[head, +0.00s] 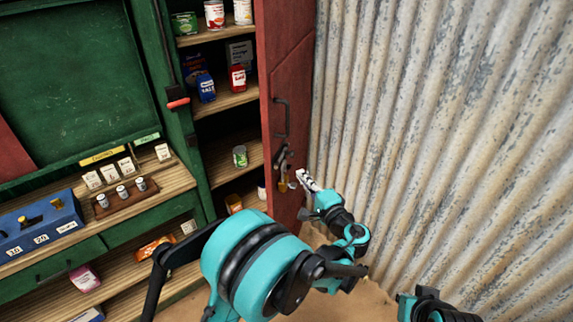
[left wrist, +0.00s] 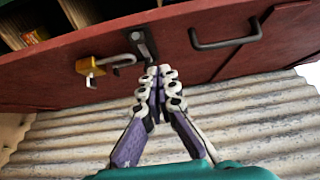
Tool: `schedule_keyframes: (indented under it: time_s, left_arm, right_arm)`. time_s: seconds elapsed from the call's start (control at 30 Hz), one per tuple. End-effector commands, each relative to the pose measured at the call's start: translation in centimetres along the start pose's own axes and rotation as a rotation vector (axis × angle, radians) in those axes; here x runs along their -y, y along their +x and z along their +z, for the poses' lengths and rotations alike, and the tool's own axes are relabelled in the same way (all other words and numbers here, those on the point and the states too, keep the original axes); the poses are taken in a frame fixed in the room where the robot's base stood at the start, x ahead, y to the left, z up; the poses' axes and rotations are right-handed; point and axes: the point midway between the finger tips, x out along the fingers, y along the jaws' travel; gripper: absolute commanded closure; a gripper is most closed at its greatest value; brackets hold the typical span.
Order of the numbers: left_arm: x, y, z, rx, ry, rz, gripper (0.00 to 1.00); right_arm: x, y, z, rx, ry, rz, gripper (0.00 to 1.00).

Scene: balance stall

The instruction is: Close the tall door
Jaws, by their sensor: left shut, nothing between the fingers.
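The tall door (head: 292,85) is dark red and stands open at the right side of the shelved cabinet, near the corrugated wall. It has a dark pull handle (head: 281,118) and a latch below it with a brass padlock (head: 283,186) hanging there. In the left wrist view the door (left wrist: 190,65) spans the frame, with the handle (left wrist: 225,42) and the padlock (left wrist: 90,72). My left gripper (head: 303,178) is shut and empty, its fingertips (left wrist: 159,72) close to the door by the latch. Whether they touch is unclear. My right gripper is not visible.
The cabinet shelves (head: 225,100) hold cans and packets. A green counter with a blue weight box (head: 40,230) and price cards stands at left. The corrugated wall (head: 450,120) rises close on the right. My left arm fills the lower middle.

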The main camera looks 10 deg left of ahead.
Motion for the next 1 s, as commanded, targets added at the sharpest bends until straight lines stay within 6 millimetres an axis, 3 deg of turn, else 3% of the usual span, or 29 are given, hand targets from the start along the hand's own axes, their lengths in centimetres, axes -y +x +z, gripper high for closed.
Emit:
schedule_keyframes:
  time_s: [0.17,0.6,0.8,1.0]
  left_arm:
    - [0.0,1.5,-0.1,0.002,0.004,-0.009,1.0]
    - [-0.1,10.4,0.1,0.003,0.003,-0.007,1.0]
    - [0.0,12.2,2.1,0.001,0.003,-0.007,1.0]
    - [0.1,12.8,2.7,-0.001,0.003,-0.007,1.0]
  right_arm:
    - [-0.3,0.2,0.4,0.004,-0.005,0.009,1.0]
    - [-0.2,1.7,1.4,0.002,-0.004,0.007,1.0]
    - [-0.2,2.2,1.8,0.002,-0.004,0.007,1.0]
    - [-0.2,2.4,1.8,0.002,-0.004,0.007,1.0]
